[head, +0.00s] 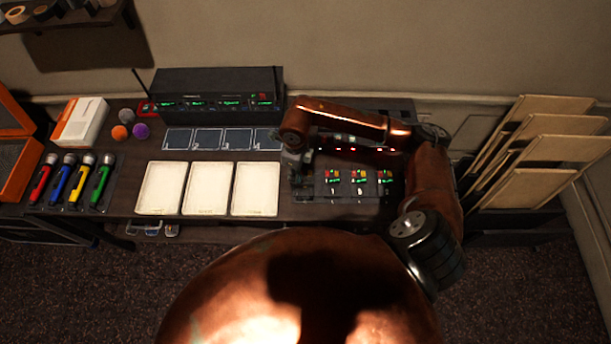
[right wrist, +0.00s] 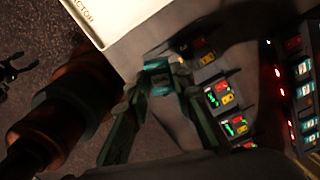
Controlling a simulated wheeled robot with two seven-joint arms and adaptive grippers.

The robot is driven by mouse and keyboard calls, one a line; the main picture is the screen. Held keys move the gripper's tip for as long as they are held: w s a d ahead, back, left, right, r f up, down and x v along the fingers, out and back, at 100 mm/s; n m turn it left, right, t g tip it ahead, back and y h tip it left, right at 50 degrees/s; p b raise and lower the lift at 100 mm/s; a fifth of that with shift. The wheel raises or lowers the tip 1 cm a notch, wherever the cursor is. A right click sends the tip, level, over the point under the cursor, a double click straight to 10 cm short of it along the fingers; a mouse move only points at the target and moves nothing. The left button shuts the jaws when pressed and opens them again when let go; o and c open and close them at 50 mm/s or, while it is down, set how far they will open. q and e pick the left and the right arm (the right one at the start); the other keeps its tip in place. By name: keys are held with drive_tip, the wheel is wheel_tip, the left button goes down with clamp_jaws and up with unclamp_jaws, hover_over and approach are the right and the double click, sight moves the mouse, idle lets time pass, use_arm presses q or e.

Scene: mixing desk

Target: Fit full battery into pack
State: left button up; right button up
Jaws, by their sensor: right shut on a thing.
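My right gripper (head: 296,178) is low over the desk, between the rightmost white tray and a row of dark packs (head: 359,183). In the right wrist view its fingers (right wrist: 160,78) are shut on a small teal-grey block, which I take for a battery (right wrist: 158,68). The packs also show in the right wrist view (right wrist: 218,97), to the right of the fingers, with red, yellow and green marks on their faces. The held block looks apart from them. My arm hides part of the area behind the packs, and I cannot read any charge.
White trays (head: 208,163) line the desk left of the gripper. A black unit (head: 215,82) with green displays stands behind. Flashlights (head: 71,182), foam balls (head: 140,131) and a white-orange box (head: 82,121) are at left. Boards (head: 540,147) stand at right. A red-lit rack (right wrist: 278,75) lies behind the packs.

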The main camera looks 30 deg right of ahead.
sight(305, 191)
drive_tip(key=f+m, duration=0.1)
drive_tip(key=m, duration=0.2)
drive_tip(key=d+f+m+p, duration=0.1)
drive_tip(key=m, duration=0.2)
drive_tip(key=d+f+m+p, duration=0.1)
drive_tip(key=m, duration=0.3)
drive_tip(key=shift+s+d+f, duration=0.1)
drive_tip(key=shift+s, duration=0.3)
drive_tip(key=f+m, duration=0.1)
drive_tip(key=m, duration=0.1)
drive_tip(key=d+f+m, duration=0.1)
drive_tip(key=f+m, duration=0.1)
drive_tip(key=shift+s+f+m+b, duration=0.2)
drive_tip(key=shift+m+b, duration=0.1)
wheel_tip(305, 191, down, 3)
drive_tip(key=shift+f+b, duration=0.1)
drive_tip(key=shift+b, duration=1)
use_arm(q)
drive_tip(key=shift+s+d+f+b, duration=0.15)
drive_tip(key=shift+s+f+b, duration=0.35)
drive_tip(key=shift+s+f, duration=0.35)
use_arm(e)
drive_tip(key=shift+f, duration=0.7)
use_arm(q)
drive_tip(key=shift+s+f+b, duration=0.15)
drive_tip(key=shift+f+b, duration=0.05)
drive_tip(key=shift+b, duration=0.1)
use_arm(e)
drive_tip(key=shift+f, duration=0.5)
drive_tip(key=o, duration=0.9)
